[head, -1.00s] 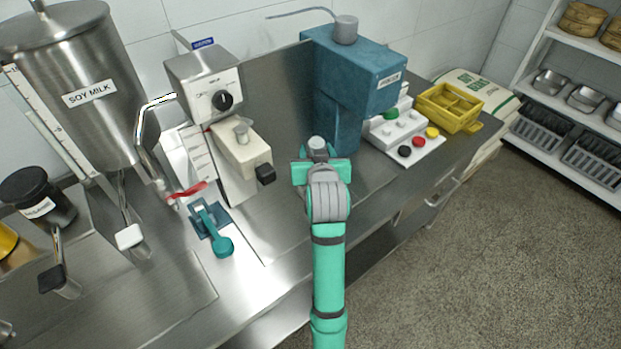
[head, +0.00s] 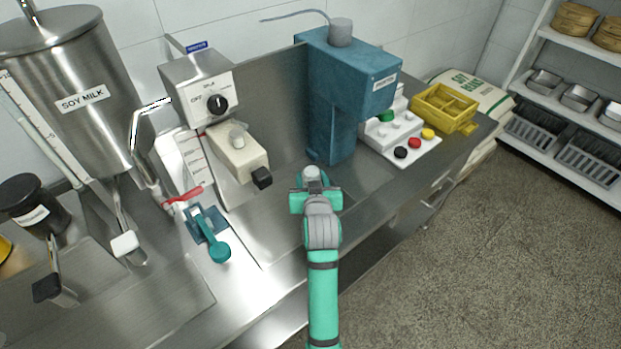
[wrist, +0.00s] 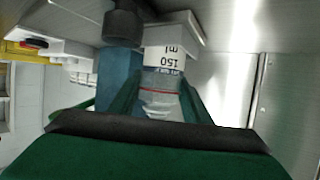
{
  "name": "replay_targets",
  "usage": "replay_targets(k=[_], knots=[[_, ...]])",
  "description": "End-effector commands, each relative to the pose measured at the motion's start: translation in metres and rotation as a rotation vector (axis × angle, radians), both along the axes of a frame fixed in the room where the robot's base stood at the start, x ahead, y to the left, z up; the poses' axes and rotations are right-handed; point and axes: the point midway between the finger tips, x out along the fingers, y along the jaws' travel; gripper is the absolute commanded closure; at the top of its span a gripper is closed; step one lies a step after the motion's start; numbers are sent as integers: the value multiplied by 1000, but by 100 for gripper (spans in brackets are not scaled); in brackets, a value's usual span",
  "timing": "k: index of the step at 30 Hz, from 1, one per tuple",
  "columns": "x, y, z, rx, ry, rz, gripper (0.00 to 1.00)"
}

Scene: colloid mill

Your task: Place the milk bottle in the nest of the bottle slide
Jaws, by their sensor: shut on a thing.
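My gripper (head: 314,188) is shut on the milk bottle, in front of the blue machine (head: 345,95). Only the bottle's pale grey top (head: 312,173) shows in the head view, above the jaws. In the wrist view, the clear bottle (wrist: 163,92) sits between the green fingers, with its "150 ml" marking upside down in the picture. A dark cylinder (wrist: 122,22) and a pale block (wrist: 183,33) appear beyond it; whether the bottle touches either cannot be told. I cannot clearly make out the bottle slide or its nest; the arm hides the counter below.
A grey and cream machine with a black knob (head: 217,104) stands left, with a teal handle (head: 214,245) before it. A white button panel (head: 405,143) and yellow tray (head: 445,107) stand right. The steel counter (head: 275,225) is bare left of my gripper.

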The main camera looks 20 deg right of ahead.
Motion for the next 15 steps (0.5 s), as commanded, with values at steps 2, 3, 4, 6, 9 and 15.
replay_targets(k=[2, 3, 4, 6, 9, 15], knots=[[0, 0, 0, 0, 0, 0, 77], [0, 1, 0, 0, 0, 1, 77], [0, 1, -1, 0, 0, 1, 77], [0, 1, -3, 1, 1, 2, 77], [1, 2, -3, 0, 0, 2, 38], [1, 3, -3, 0, 0, 3, 38]])
